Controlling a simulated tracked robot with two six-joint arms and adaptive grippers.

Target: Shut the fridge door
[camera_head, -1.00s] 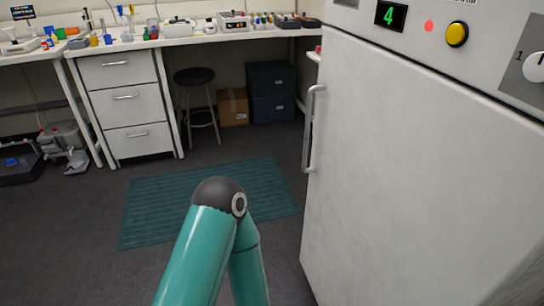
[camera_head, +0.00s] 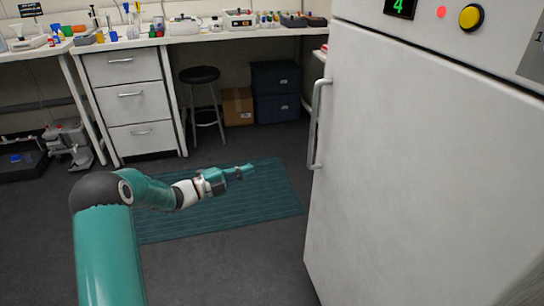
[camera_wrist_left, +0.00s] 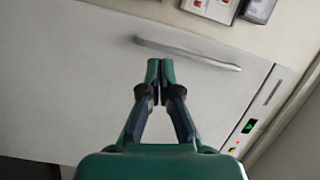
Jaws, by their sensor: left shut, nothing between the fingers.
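The white fridge door (camera_head: 420,160) fills the right of the head view, its upright metal handle (camera_head: 317,125) along the left edge. The door looks about flush under the control panel; I see no clear gap, but cannot tell if it is fully shut. My left gripper (camera_head: 250,170) is shut and empty, left of the handle and apart from it in the head view. In the left wrist view the gripper's closed fingertips (camera_wrist_left: 160,66) point toward the white door (camera_wrist_left: 70,80), with the handle (camera_wrist_left: 188,53) just beyond them. My right gripper is not in view.
The fridge's control panel (camera_head: 425,22) has a green display and a yellow button. A bench with drawers (camera_head: 133,100), a black stool (camera_head: 203,95), a cardboard box (camera_head: 237,107) and dark boxes (camera_head: 275,90) stand behind. A teal mat (camera_head: 225,212) covers clear floor.

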